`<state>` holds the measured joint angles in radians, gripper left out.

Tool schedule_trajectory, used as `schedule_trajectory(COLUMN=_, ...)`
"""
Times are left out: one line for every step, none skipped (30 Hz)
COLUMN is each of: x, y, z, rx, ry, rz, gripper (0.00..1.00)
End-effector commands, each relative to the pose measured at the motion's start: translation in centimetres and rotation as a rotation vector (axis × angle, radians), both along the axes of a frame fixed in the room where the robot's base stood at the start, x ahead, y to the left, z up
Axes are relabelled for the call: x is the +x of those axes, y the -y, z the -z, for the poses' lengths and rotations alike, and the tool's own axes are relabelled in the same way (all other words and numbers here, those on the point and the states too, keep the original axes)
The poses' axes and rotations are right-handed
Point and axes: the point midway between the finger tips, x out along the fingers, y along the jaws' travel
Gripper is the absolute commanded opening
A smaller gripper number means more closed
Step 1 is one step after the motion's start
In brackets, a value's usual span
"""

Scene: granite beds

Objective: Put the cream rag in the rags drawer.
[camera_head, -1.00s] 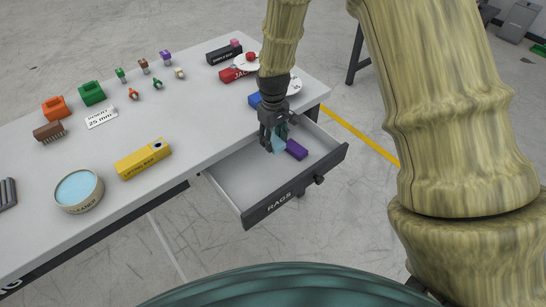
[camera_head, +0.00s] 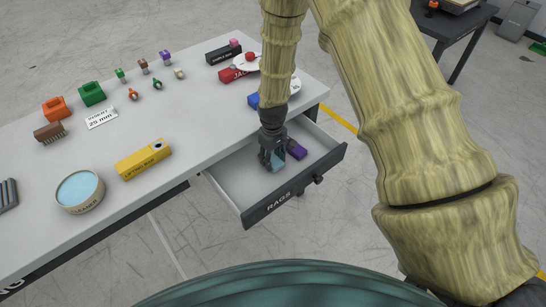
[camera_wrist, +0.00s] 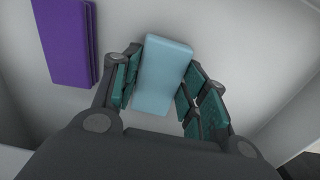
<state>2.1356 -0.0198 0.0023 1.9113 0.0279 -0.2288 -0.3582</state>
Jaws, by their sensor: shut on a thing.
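The rags drawer (camera_head: 257,215) is pulled open from the table, with "RAGS" on its front. My gripper (camera_head: 272,162) is inside the drawer opening, pointing down. It is shut on a light blue folded rag (camera_wrist: 162,76), which sits between its fingers in the wrist view. The rag also shows beside the fingers in the head view (camera_head: 279,162). Whether the rag touches the drawer floor I cannot tell. A purple folded rag (camera_head: 297,150) lies in the drawer to the right; it also shows in the wrist view (camera_wrist: 65,42). I see no cream rag.
The table (camera_head: 205,130) holds a yellow box (camera_head: 143,159), a round tin (camera_head: 79,190) with light blue contents, and several small blocks and pegs. The drawer's left part is clear.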

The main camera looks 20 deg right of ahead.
Motion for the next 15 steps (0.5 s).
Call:
schedule_trajectory(x=0.02, y=0.0, z=0.07, rx=0.0, ry=0.0, rz=0.0, gripper=0.12)
schedule_trajectory(x=0.02, y=0.0, z=0.08, rx=0.0, ry=0.0, rz=0.0, gripper=0.12)
schedule_trajectory(x=0.03, y=0.0, z=0.06, rx=0.0, ry=0.001, rz=0.0, gripper=0.12)
schedule_trajectory(x=0.03, y=0.0, z=0.06, rx=0.0, ry=0.001, rz=0.0, gripper=0.12)
schedule_trajectory(x=0.03, y=-0.01, z=0.06, rx=0.0, ry=0.001, rz=0.0, gripper=0.12)
schedule_trajectory(x=0.03, y=-0.01, z=0.06, rx=0.0, ry=0.001, rz=0.0, gripper=0.12)
schedule_trajectory(x=0.03, y=-0.01, z=0.07, rx=0.0, ry=0.001, rz=0.0, gripper=0.12)
schedule_trajectory(x=0.03, y=-0.01, z=0.11, rx=0.0, ry=0.001, rz=0.0, gripper=0.12)
schedule_trajectory(x=0.01, y=-0.02, z=0.21, rx=0.0, ry=0.0, rz=0.0, gripper=0.12)
schedule_trajectory(x=0.0, y=-0.01, z=0.29, rx=0.0, ry=0.0, rz=0.0, gripper=0.12)
schedule_trajectory(x=0.0, y=-0.01, z=0.37, rx=0.0, ry=0.0, rz=0.0, gripper=0.12)
schedule_trajectory(x=0.02, y=-0.01, z=0.35, rx=0.0, ry=0.0, rz=0.0, gripper=0.47)
schedule_trajectory(x=0.02, y=-0.01, z=0.33, rx=0.0, ry=0.0, rz=0.0, gripper=0.53)
schedule_trajectory(x=0.02, y=-0.01, z=0.33, rx=0.0, ry=0.0, rz=0.0, gripper=0.58)
schedule_trajectory(x=0.02, y=-0.01, z=0.33, rx=0.0, ry=0.0, rz=0.0, gripper=0.65)
